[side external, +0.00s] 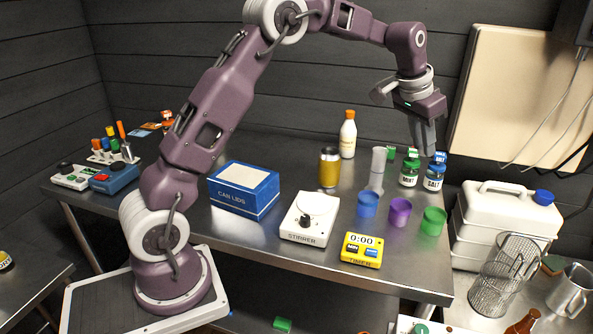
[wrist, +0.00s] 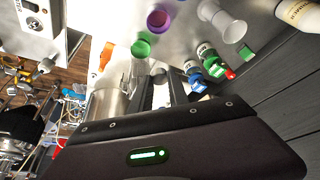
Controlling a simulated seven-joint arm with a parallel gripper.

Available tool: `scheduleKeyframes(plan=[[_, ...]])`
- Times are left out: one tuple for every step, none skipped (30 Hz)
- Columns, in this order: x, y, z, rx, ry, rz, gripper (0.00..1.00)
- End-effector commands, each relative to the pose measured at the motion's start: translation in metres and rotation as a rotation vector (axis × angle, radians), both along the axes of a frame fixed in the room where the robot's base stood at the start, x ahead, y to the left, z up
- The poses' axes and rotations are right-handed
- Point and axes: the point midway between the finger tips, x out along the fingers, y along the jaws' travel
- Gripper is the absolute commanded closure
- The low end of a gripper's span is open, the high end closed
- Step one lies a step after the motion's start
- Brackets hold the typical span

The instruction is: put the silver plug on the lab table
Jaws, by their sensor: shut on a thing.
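My gripper (side external: 425,148) hangs fingers-down above the back right part of the steel lab table (side external: 408,250), near the spice jars. In the wrist view its two fingers (wrist: 161,93) are close together, with a small grey piece (wrist: 158,76) at their tips. This looks like the silver plug, but it is small and partly hidden by the fingers. In the side view I cannot make out the plug at the fingertips.
Under and beside the gripper stand jars labelled MINT (side external: 409,173) and SALT (side external: 433,177) and a clear cylinder (side external: 377,168). Blue (side external: 367,205), purple (side external: 400,212) and green (side external: 433,221) cups stand in front. A white jerrycan (side external: 500,225) is right of the table.

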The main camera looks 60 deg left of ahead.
Motion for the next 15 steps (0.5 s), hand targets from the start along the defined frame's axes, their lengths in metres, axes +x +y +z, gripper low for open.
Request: scheduleKeyframes(plan=[[-0.002,0.038,0.000,0.002,0.000,0.092,1.00],[-0.005,0.059,0.000,0.001,0.000,0.147,1.00],[-0.009,0.087,0.000,0.001,0.000,0.221,1.00],[-0.014,0.108,0.000,0.001,0.000,0.276,1.00],[-0.019,0.129,0.001,0.001,0.000,0.333,1.00],[-0.027,0.156,0.001,0.001,0.000,0.405,1.00],[-0.034,0.177,0.001,0.001,0.000,0.460,1.00],[-0.042,0.197,0.002,0.000,0.000,0.516,1.00],[-0.053,0.222,0.002,0.001,0.000,0.588,1.00],[-0.062,0.241,0.003,0.000,-0.001,0.641,1.00],[-0.071,0.258,0.003,0.001,0.000,0.690,1.00],[-0.084,0.278,0.004,0.000,0.000,0.751,1.00],[-0.093,0.292,0.004,0.000,0.000,0.794,1.00],[-0.101,0.305,0.004,0.000,0.000,0.834,1.00],[-0.112,0.319,0.005,0.000,0.000,0.880,1.00]])
